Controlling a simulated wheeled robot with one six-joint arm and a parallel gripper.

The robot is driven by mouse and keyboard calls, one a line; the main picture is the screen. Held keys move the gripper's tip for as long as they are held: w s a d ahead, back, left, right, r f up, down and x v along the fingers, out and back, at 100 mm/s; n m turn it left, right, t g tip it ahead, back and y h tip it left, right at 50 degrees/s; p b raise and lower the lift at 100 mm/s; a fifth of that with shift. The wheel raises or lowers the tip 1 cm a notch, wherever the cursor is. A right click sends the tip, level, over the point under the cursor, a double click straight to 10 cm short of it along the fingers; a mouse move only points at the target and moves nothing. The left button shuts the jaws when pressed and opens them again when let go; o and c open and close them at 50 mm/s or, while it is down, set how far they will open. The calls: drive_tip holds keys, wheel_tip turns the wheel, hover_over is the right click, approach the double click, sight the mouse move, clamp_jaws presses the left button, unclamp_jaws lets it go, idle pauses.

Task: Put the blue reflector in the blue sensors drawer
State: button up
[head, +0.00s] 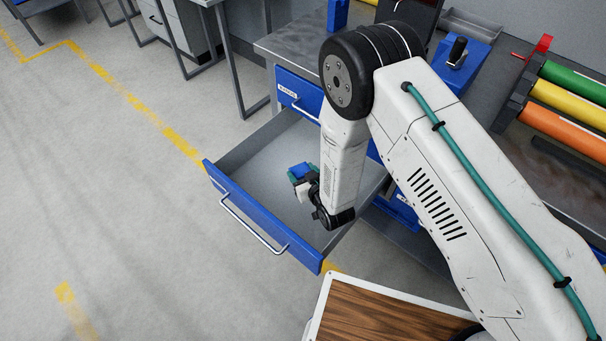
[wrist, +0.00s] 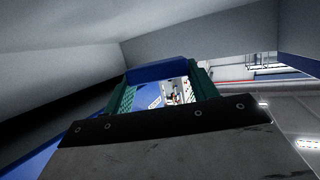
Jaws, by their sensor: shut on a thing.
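A drawer with a blue front (head: 262,222) and a long pale handle is pulled out of the grey-topped cabinet. A small label sits on its front but is too small to read. Its grey floor looks bare where it shows. My gripper (head: 301,177) is over the drawer's inside, near its right side, and is shut on the blue reflector (head: 299,170). In the wrist view the reflector (wrist: 155,73) sits between the two green fingers of my gripper (wrist: 163,88), showing a blue edge and a mirror-like face. I cannot tell whether the reflector touches the drawer floor.
A shut blue drawer (head: 298,94) with a label is above the open one. The grey worktop (head: 300,45) holds blue items. Green, yellow and orange rolls (head: 565,92) lie at the right. A wood-topped surface (head: 375,315) is at the front. The floor at the left is clear.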

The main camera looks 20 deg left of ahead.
drive_tip(key=shift+f, duration=0.5)
drive_tip(key=shift+f, duration=0.15)
drive_tip(key=shift+f, duration=0.45)
drive_tip(key=o, duration=0.9)
drive_tip(key=shift+o, duration=0.2)
drive_tip(key=shift+r, duration=0.2)
drive_tip(key=v, duration=0.8)
drive_tip(key=shift+r, duration=0.3)
drive_tip(key=shift+w+a, duration=0.1)
drive_tip(key=shift+w, duration=0.05)
